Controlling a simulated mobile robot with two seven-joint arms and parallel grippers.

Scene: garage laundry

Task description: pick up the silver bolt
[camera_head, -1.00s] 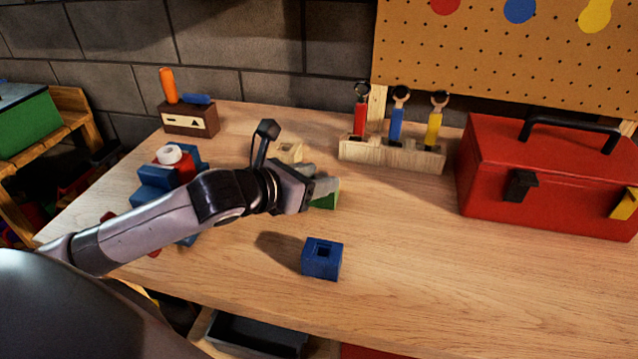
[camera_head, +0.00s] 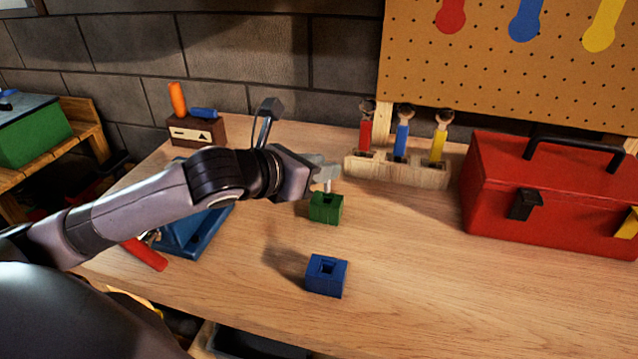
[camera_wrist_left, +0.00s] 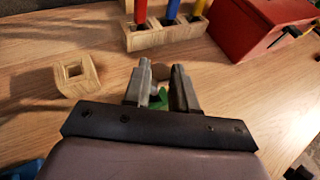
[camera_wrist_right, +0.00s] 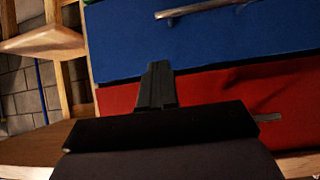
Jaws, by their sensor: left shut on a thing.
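The silver bolt (camera_head: 327,186) is held upright between the fingers of my left gripper (camera_head: 328,172), directly over the green block (camera_head: 326,209). I cannot tell whether its lower end is clear of the block's hole. In the left wrist view the two fingers (camera_wrist_left: 162,86) stand on either side of the bolt, with a bit of the green block (camera_wrist_left: 160,102) below. My right gripper (camera_wrist_right: 157,84) shows only in its own wrist view, fingers together and empty, in front of blue and red drawer fronts.
A blue block with a square hole (camera_head: 327,275) stands nearer the front. A wooden block with a hole (camera_wrist_left: 77,76) is left of the gripper. The table's middle right is clear.

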